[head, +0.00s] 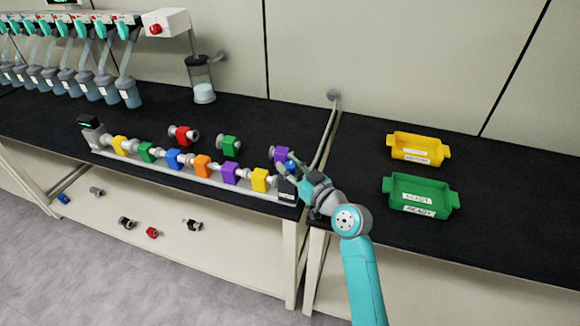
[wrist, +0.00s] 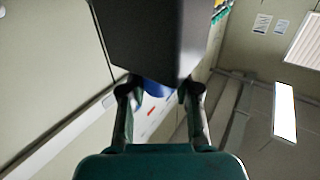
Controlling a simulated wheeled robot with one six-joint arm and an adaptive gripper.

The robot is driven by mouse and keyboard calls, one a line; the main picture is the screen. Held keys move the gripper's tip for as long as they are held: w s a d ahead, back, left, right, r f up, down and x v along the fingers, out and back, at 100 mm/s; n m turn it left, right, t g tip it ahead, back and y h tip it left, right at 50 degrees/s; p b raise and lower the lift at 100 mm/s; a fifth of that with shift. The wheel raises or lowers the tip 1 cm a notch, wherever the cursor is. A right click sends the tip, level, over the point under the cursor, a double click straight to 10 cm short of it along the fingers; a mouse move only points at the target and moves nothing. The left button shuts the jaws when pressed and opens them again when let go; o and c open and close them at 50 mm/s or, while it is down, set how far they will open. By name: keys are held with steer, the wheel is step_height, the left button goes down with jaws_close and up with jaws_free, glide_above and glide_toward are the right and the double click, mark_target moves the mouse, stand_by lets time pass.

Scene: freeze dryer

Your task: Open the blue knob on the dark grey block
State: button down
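The dark grey block (head: 286,190) sits at the right end of the row of coloured valves in the head view. It fills the upper middle of the wrist view (wrist: 150,40). The blue knob (wrist: 156,88) shows in the wrist view as a small patch at the block's lower edge, mostly hidden behind the block. My gripper (wrist: 157,93) has its two fingers apart, one on each side of the knob, with gaps visible. I cannot tell whether either finger touches it. In the head view my gripper (head: 298,173) is right beside the block, its fingertips hard to make out.
A rail (head: 185,175) carries several coloured valves. Red (head: 183,135), green (head: 229,145) and purple (head: 280,153) valves lie behind it. Yellow (head: 418,148) and green (head: 421,196) trays stand on the right bench. A pipe (head: 330,125) rises between the benches. Loose parts lie on the lower shelf.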

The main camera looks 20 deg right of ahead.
steer(key=shift+a+m+t+h, duration=0.1)
steer(key=shift+m+t+h, duration=0.2)
steer(key=shift+m+h, duration=1.7)
steer(key=shift+h, duration=1.3)
steer(key=shift+a+m+g+h, duration=0.1)
steer(key=shift+m+g+h, duration=0.2)
steer(key=shift+m+h, duration=1.2)
steer(key=shift+m+g+h, duration=0.3)
steer(key=shift+m+h, duration=0.6)
steer(key=shift+h, duration=1.1)
steer(key=m+g+h, duration=0.2)
steer(key=h, duration=0.1)
steer(key=m+g+h, duration=0.2)
steer(key=m+h, duration=0.1)
steer(key=shift+w+g, duration=0.1)
steer(key=shift+g, duration=0.2)
steer(key=shift+m+g+h, duration=0.9)
steer(key=shift+m+g, duration=0.1)
steer(key=shift+g, duration=0.4)
steer(key=shift+m+g+h, duration=0.9)
steer(key=shift+m+g, duration=0.1)
steer(key=shift+g, duration=0.4)
steer(key=shift+f, duration=0.1)
steer(key=c, duration=0.8)
jaws_free()
